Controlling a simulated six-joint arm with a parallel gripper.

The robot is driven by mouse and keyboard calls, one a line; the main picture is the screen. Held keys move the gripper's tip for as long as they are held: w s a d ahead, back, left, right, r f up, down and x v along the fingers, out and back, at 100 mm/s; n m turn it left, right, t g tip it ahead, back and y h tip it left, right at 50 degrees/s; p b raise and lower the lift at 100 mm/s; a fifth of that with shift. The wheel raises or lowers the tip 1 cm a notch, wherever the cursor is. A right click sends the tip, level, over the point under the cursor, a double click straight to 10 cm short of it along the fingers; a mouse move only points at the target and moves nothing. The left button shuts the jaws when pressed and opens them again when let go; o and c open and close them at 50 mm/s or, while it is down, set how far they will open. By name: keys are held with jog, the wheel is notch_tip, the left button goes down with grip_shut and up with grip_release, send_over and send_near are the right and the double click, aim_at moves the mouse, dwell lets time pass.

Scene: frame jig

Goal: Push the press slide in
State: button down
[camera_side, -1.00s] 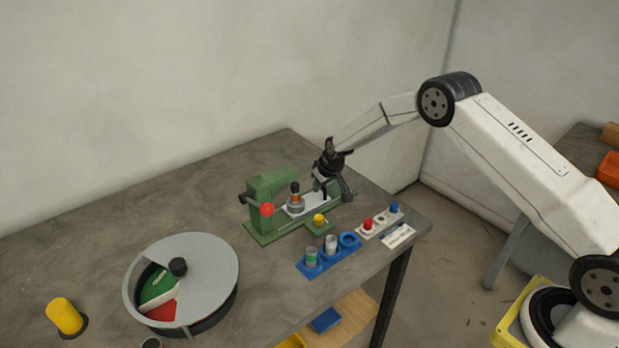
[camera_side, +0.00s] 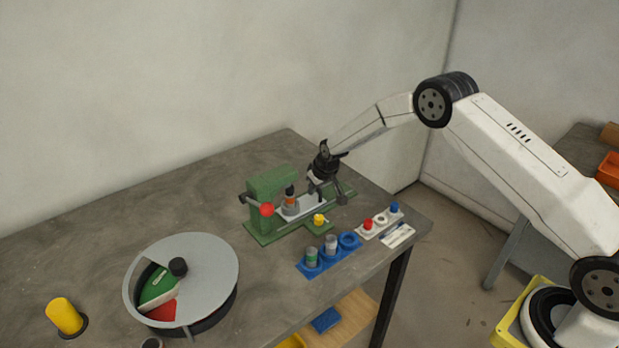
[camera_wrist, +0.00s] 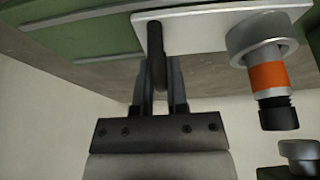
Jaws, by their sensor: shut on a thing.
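In the wrist view, the slide (camera_wrist: 195,35) has a dark upright post (camera_wrist: 156,50). My gripper (camera_side: 316,196) is at the slide's right end, shut on that post; its fingers (camera_wrist: 158,85) flank it in the wrist view.
A yellow button (camera_side: 319,219) stands in front of the rail. A round grey-lidded dish (camera_side: 205,262) and yellow cylinder (camera_side: 64,316) are at left.

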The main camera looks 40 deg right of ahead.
jog(key=shift+a, duration=0.5)
dwell(0.4)
jog(key=c, duration=0.6)
grip_release()
jog(key=shift+c, duration=0.2)
jog(key=shift+r, duration=0.15)
notch_tip(320, 180, up, 7)
dwell(0.3)
